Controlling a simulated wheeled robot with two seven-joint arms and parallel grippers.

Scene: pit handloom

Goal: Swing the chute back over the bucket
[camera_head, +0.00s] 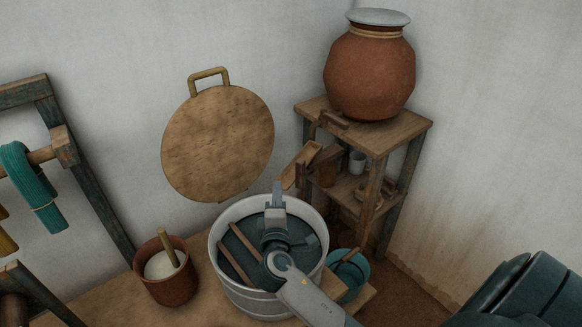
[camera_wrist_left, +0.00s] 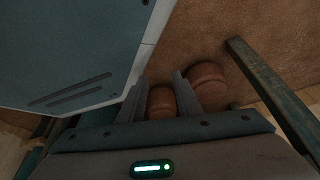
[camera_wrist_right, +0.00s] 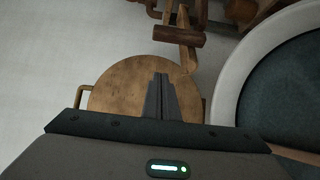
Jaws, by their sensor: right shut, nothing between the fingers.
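The wooden chute (camera_head: 301,165) is a sloping trough beside the stand's top, its low end pointing left and forward. In the head view that end shows just behind the back rim of the large grey tub (camera_head: 219,265), which holds dark liquid. I cannot tell which vessel is the bucket; a smaller teal one (camera_head: 361,268) stands right of the tub. My right gripper (camera_head: 278,188) is shut and empty above the tub, its tips left of the chute's low end. In the right wrist view the chute (camera_wrist_right: 189,58) lies beyond the fingers. My left gripper (camera_wrist_left: 163,85) is open and shows only in its wrist view.
A wooden stand (camera_head: 417,127) carries a large clay pot (camera_head: 368,75) with a lid. A round wooden board (camera_head: 218,140) hangs on the wall. A brown pot (camera_head: 168,287) with white contents stands left of the tub. A frame with teal yarn (camera_head: 30,185) is at far left.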

